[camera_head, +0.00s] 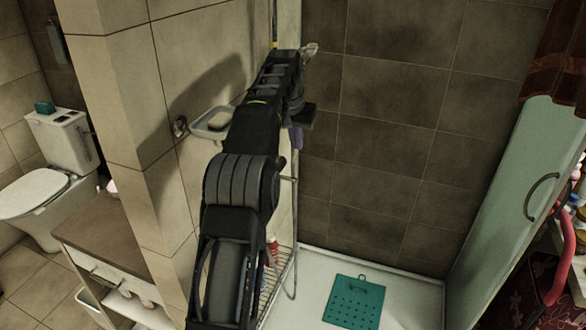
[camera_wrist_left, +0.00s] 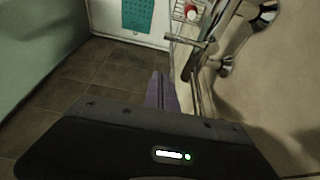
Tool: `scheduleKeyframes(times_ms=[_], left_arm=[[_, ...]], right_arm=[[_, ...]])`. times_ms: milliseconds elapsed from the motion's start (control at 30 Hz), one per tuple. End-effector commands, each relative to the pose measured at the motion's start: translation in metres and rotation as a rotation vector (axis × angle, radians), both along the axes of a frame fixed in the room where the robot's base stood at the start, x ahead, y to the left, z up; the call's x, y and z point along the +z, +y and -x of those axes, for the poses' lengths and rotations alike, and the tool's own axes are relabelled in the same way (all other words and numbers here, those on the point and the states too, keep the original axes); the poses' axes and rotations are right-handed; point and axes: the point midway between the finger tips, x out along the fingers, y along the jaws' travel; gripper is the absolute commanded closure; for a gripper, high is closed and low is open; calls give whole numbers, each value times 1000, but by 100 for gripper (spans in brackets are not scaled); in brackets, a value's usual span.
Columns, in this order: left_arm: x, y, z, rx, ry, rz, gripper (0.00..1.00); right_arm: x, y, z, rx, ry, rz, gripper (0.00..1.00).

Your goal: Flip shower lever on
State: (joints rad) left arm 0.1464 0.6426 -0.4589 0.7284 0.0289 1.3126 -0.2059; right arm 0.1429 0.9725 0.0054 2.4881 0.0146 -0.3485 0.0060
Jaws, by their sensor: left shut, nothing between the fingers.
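The shower mixer shows in the left wrist view as a chrome body (camera_wrist_left: 200,50) on the tiled wall. A thin metal bar (camera_wrist_left: 183,39), which looks like its lever, juts from it. In the head view only a short metal piece (camera_head: 289,179) shows beside my arm; the rest is hidden behind the arm. My left gripper (camera_head: 297,142) points down near the wall edge, above that piece. Its purple fingers are shut and empty. They also show in the left wrist view (camera_wrist_left: 158,88), left of the mixer and apart from the bar. My right gripper is not in view.
A white soap dish (camera_head: 209,123) is on the wall left of my arm. A wire rack (camera_head: 270,280) with a red bottle is low on the wall. A teal mat (camera_head: 356,302) lies in the white shower tray (camera_head: 408,296). A green panel (camera_head: 515,200) stands right.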

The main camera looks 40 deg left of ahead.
Motion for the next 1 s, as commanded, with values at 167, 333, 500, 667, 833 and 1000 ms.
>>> scheduleKeyframes(times_ms=[167, 333, 500, 667, 833, 1000], left_arm=[[-22, 3, -6, 0, 3, 1, 100], [-50, 7, -14, 1, 2, 1, 100], [-82, 10, -25, 2, -1, 0, 100], [-84, 3, -9, 1, -3, 2, 100], [-87, 0, 5, 1, -2, 1, 100], [-89, -1, 10, 1, -2, 0, 100]], right_arm=[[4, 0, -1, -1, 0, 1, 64], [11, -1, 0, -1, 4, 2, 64], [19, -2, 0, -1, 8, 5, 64], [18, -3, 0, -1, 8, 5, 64], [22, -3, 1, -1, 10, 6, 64], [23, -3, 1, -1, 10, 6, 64]])
